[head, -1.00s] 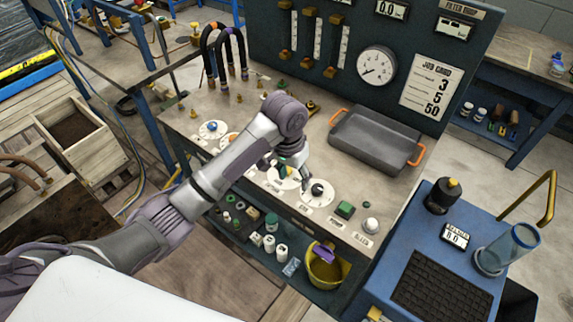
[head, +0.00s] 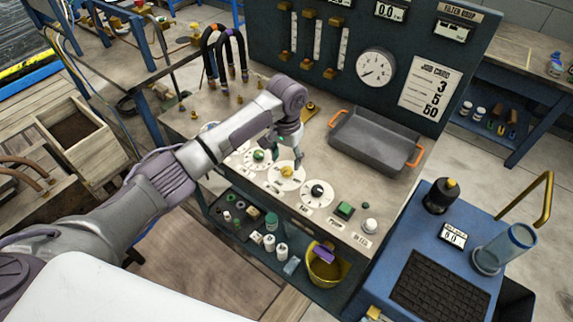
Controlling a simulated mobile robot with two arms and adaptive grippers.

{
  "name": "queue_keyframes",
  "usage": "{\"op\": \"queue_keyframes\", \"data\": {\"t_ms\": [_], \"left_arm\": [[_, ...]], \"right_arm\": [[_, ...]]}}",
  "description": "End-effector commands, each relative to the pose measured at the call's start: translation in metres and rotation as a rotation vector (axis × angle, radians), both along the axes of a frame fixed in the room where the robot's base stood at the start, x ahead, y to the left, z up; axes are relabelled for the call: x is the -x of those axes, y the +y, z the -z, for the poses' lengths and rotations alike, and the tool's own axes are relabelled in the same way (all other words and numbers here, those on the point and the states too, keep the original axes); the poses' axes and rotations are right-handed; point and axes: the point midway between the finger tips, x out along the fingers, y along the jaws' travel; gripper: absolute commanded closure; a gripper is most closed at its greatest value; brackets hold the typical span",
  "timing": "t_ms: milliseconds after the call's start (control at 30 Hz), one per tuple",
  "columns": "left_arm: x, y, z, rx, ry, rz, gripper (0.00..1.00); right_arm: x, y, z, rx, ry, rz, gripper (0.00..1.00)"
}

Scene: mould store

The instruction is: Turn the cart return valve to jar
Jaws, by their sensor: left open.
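My left gripper (head: 284,150) is open and empty, above the bench's row of white dials, close behind the green knob (head: 259,155) and the yellow knob (head: 287,171). I cannot tell whether it touches either. A black knob (head: 317,190) on a white dial sits to their right. The dial labels are too small to read, so I cannot tell which is the cart return valve. The clear jar (head: 510,247) stands on the blue cart (head: 408,238) at the right. My right gripper is not in view.
A grey tray with orange handles (head: 374,142) lies on the bench. A green button (head: 345,209) and a pale knob (head: 370,226) are at its right front. The gauge panel (head: 283,75) rises behind. A yellow bent pipe (head: 546,198) stands above the cart.

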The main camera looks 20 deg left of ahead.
Motion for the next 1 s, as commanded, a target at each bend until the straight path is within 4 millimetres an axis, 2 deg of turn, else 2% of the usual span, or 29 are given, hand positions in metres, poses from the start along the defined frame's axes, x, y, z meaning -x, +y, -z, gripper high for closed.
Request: {"op": "queue_keyframes", "data": {"t_ms": [100,233,633,900,1000], "left_arm": [[0.001,0.000,0.020,-0.001,0.003,0.000,0.41],[0.000,0.000,0.034,0.000,0.001,0.000,0.41],[0.000,0.000,0.041,0.000,-0.001,0.001,0.41],[0.000,0.000,0.041,0.000,-0.001,0.001,0.86],[0.000,0.000,0.041,0.000,-0.001,0.001,1.00]], "right_arm": [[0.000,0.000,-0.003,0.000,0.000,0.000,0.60],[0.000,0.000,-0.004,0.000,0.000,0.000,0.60],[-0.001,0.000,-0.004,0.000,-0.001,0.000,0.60],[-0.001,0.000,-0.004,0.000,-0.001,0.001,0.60],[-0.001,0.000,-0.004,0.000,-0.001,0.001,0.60]]}}
